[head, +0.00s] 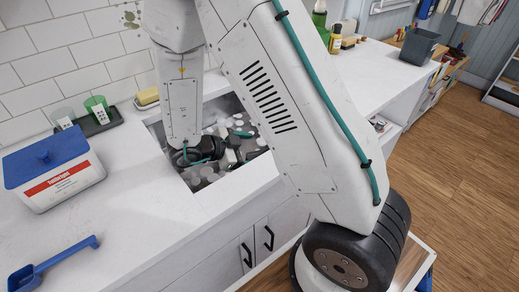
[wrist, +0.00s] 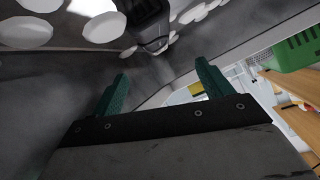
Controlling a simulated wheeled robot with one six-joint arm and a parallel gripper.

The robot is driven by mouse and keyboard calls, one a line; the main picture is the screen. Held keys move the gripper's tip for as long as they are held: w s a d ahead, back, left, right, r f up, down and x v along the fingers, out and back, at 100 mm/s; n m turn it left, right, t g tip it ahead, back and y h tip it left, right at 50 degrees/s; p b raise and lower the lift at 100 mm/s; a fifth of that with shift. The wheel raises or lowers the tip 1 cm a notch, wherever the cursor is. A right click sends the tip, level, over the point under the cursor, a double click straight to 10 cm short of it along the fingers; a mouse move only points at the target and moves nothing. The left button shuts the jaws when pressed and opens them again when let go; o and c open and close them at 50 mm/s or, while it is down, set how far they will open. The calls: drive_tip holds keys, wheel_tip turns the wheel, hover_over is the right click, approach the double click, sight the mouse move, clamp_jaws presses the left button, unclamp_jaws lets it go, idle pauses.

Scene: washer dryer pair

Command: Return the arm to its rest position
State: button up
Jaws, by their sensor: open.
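My arm (head: 183,110) comes down from the top of the head view, and its end is inside a grey basin (head: 150,120) in the white counter. My gripper (head: 238,157) is low in the basin, partly hidden behind its own dark wrist. In the wrist view its two teal fingers (wrist: 162,70) stand wide apart, with nothing between them. Grey basin surfaces surround it there, with white round shapes at the top left and a dark block (wrist: 145,22) beyond the fingers. Whether the gripper touches the basin I cannot tell.
A blue-lidded white box (head: 60,180) and a blue scoop (head: 50,262) are on the counter at left. Bottles (head: 335,38) and a grey bin (head: 419,46) stand at the back right. Wooden floor lies open at right.

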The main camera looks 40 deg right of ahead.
drive_tip(key=w+a+r+n+t+y, duration=0.65)
drive_tip(key=w+r+t, duration=0.3)
drive_tip(key=w, duration=0.25)
drive_tip(key=s+a+r+n+y, duration=0.2)
drive_tip(key=a+r+n+y, duration=0.45)
drive_tip(key=r, duration=0.35)
drive_tip(key=s+a+r+n+g+y, duration=0.2)
drive_tip(key=s+r+n+y, duration=0.15)
drive_tip(key=s+n, duration=0.6)
drive_tip(key=s+d+g+h, duration=0.2)
drive_tip(key=s+d, duration=0.2)
drive_tip(key=s, duration=0.6)
drive_tip(key=s+d+n+g+h, duration=0.1)
drive_tip(key=s+d+g+h, duration=0.1)
drive_tip(key=s, duration=0.8)
drive_tip(key=shift+s+d+r+g, duration=0.35)
drive_tip(key=shift+d+g, duration=0.2)
drive_tip(key=shift+d, duration=0.7)
drive_tip(key=shift+w, duration=0.1)
